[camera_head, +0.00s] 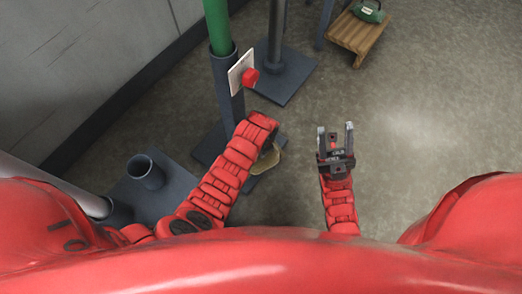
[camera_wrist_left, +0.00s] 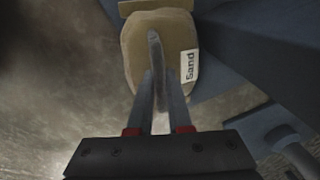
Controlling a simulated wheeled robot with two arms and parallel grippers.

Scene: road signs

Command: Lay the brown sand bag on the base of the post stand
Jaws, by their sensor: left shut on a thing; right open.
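The brown sand bag (camera_wrist_left: 135,55) hangs between the fingers of my left gripper (camera_wrist_left: 157,90), with a white "Sand" label facing the wrist camera. In the head view a tan part of the bag (camera_head: 268,160) shows beside my left wrist; the fingers are hidden there. The bag is over or beside the blue-grey base (camera_head: 207,148) of the post stand with the green post (camera_head: 218,25); I cannot tell whether they touch. The base also shows in the left wrist view (camera_wrist_left: 225,75). My right gripper (camera_head: 336,128) is open and empty over bare floor.
A white plate with a red knob (camera_head: 250,77) sticks out from the stand's socket. An empty socket stand (camera_head: 148,172) is at the left, and a dark post stand (camera_head: 285,78) is behind. A green bag (camera_head: 369,11) lies on a wooden platform (camera_head: 354,38). The floor at right is clear.

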